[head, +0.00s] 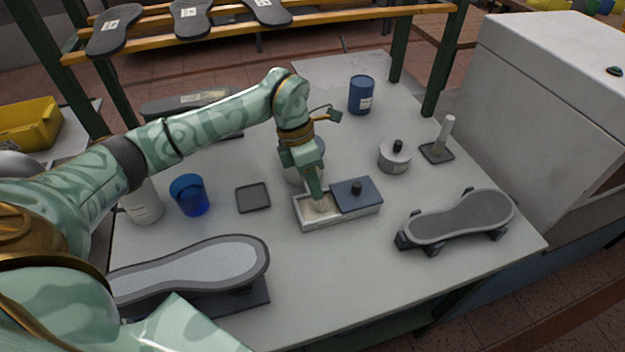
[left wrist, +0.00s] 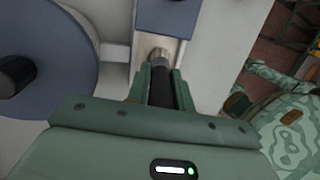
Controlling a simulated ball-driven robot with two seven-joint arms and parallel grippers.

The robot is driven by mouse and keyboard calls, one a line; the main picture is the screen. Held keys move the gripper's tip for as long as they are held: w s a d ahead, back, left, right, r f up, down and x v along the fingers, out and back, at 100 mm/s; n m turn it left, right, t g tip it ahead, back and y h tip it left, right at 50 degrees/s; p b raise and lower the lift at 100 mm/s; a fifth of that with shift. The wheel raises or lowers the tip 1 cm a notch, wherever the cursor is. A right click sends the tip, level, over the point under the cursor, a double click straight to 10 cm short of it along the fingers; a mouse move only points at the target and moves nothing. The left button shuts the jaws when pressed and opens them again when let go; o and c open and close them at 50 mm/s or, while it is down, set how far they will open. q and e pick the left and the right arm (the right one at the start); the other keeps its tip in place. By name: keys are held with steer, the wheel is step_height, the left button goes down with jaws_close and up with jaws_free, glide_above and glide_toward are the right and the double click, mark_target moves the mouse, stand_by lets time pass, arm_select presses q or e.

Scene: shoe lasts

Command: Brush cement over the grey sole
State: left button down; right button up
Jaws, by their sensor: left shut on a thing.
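My left gripper (head: 313,180) is shut on a brush and points down over the open left part of a pale tray (head: 335,216). In the left wrist view, the brush's dark handle (left wrist: 163,85) sits between the fingers, its metal ferrule (left wrist: 160,57) beyond them. The pale bristles (head: 320,206) are down inside the tray; whether they touch cement is unclear. A blue-grey lid (head: 358,193) covers the tray's right part. A shoe sole with a pale grey face and dark rim (head: 200,266) lies front left, partly behind my arm. A darker grey sole (head: 465,215) rests on a stand at right.
A blue cup (head: 188,195) and small dark square tray (head: 253,198) stand left of the cement tray. A lidded pot (head: 395,157), a post on a base (head: 441,143) and a blue can (head: 361,94) stand behind. The front middle of the table (head: 350,280) is clear.

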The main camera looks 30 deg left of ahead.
arm_select(q)
steer(key=shift+f, duration=0.1)
stand_by(0.3)
step_height(320, 180, up, 7)
steer(key=p, duration=0.5)
steer(key=shift+p, duration=0.3)
stand_by(0.5)
